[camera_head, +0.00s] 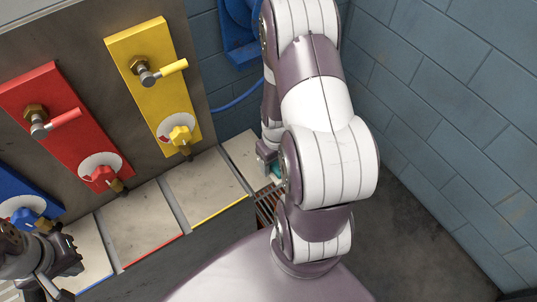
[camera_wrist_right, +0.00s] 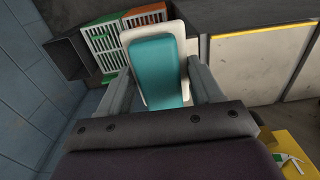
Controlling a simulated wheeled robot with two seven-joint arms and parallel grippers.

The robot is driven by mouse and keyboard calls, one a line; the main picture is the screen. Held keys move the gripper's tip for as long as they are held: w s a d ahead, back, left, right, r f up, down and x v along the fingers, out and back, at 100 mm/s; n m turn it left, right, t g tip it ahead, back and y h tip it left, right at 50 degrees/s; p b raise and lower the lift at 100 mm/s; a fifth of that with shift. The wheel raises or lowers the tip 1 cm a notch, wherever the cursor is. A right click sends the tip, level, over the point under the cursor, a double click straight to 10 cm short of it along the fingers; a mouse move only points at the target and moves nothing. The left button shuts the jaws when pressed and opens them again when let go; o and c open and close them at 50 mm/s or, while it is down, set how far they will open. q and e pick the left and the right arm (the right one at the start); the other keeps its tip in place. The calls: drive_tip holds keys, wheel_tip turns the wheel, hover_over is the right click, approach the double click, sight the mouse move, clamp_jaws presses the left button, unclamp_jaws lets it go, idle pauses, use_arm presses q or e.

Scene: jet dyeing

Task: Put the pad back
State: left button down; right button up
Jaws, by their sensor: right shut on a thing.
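The pad, a teal block with a white layer showing around its edge, is between the two fingers of my right gripper (camera_wrist_right: 158,80). The pad's teal face (camera_wrist_right: 157,62) fills the middle of the right wrist view. In the head view my right arm hides most of this gripper, and only a little teal of the pad (camera_head: 277,172) shows beside the pale panel on the right. My left gripper (camera_head: 58,270) is at the lower left of the head view, near the blue-edged panel. Its fingertips are dark and unclear, with nothing visibly held.
Blue, red (camera_head: 60,125) and yellow (camera_head: 150,80) valve plates stand along the back. Pale panels (camera_head: 205,185) lie before them. Green (camera_wrist_right: 103,45) and orange (camera_wrist_right: 143,18) slotted racks and a dark open bin (camera_wrist_right: 70,57) show beyond the pad. A block wall (camera_head: 455,100) closes the right side.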

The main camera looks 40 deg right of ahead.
hover_over(256, 163)
drive_tip(key=f, duration=0.5)
drive_tip(key=shift+s+f+p, duration=0.1)
drive_tip(key=shift+s+p, duration=0.1)
drive_tip(key=shift+p, duration=0.15)
drive_tip(key=shift+w+d+f, duration=0.1)
drive_tip(key=shift+w+f, duration=0.1)
drive_tip(key=shift+f, duration=0.05)
wheel_tip(256, 163, down, 3)
drive_tip(key=shift+r+p, duration=0.1)
drive_tip(key=shift+p, duration=0.25)
drive_tip(key=shift+f, duration=0.7)
drive_tip(key=o, duration=1.1)
wheel_tip(256, 163, up, 13)
drive_tip(key=b, duration=0.1)
drive_tip(key=shift+n+t, duration=0.7)
drive_tip(key=s+a+r, duration=0.2)
drive_tip(key=a+r, duration=0.1)
drive_tip(key=a, duration=0.1)
drive_tip(key=s+a+r, duration=0.3)
drive_tip(key=a+r, duration=0.1)
drive_tip(key=a, duration=0.1)
drive_tip(key=s+a+r, duration=0.2)
drive_tip(key=a+r, duration=0.2)
drive_tip(key=shift+s+a+r, duration=0.15)
drive_tip(key=shift+s+a, duration=0.1)
drive_tip(key=shift+s, duration=0.15)
